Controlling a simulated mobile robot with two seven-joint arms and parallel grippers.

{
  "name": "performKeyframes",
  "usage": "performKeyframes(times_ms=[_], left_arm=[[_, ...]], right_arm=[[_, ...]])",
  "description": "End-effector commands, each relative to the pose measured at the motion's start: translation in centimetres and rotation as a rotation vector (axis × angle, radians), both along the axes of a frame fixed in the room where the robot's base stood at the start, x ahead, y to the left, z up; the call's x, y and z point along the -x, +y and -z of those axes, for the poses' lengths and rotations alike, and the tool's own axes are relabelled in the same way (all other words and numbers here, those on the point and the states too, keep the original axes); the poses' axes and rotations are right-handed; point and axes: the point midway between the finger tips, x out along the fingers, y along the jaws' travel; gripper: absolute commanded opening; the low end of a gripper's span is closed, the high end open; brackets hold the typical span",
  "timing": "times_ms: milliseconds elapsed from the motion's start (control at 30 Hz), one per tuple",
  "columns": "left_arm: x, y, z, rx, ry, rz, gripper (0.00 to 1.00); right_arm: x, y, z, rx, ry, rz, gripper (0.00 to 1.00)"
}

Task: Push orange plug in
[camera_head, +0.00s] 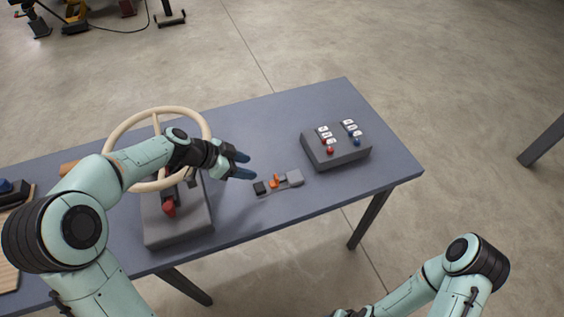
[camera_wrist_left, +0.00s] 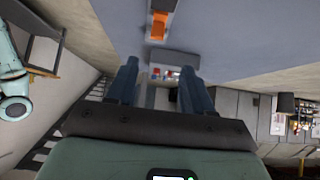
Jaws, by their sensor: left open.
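The orange plug (camera_head: 274,182) is part of a small low strip on the blue-grey table, between a black block (camera_head: 260,188) and a grey block (camera_head: 294,178). In the left wrist view the orange plug (camera_wrist_left: 158,25) shows near the top edge, beyond the fingers. Whether it is seated cannot be made out. My left gripper (camera_head: 246,166) is open and empty, a little left of and above the strip, with its dark fingers pointing right. Its two fingers also show in the left wrist view (camera_wrist_left: 160,82), apart, with nothing between them. My right gripper is out of frame below.
A cream steering wheel (camera_head: 122,125) on a grey base with a red knob (camera_head: 169,208) stands left, beneath my left forearm. A grey switch box (camera_head: 337,150) with red and blue levers stands at the right of the table (camera_head: 265,120). The table between strip and box is clear.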

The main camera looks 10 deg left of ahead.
Motion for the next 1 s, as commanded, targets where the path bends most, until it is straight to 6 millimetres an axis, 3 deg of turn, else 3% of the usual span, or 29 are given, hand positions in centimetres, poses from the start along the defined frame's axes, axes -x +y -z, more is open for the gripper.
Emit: performKeyframes(times_ms=[167, 633, 1000], left_arm=[[-0.7, -1.3, 1.3, 0.004, 0.002, 0.005, 0.51], [-4.4, -6.7, 7.8, 0.002, 0.002, 0.003, 0.51], [-5.2, -7.8, 9.4, 0.0, -0.001, 0.001, 0.51]], right_arm=[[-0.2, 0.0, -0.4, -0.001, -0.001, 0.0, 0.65], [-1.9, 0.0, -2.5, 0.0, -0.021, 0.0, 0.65], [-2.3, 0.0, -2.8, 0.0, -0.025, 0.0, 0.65]])
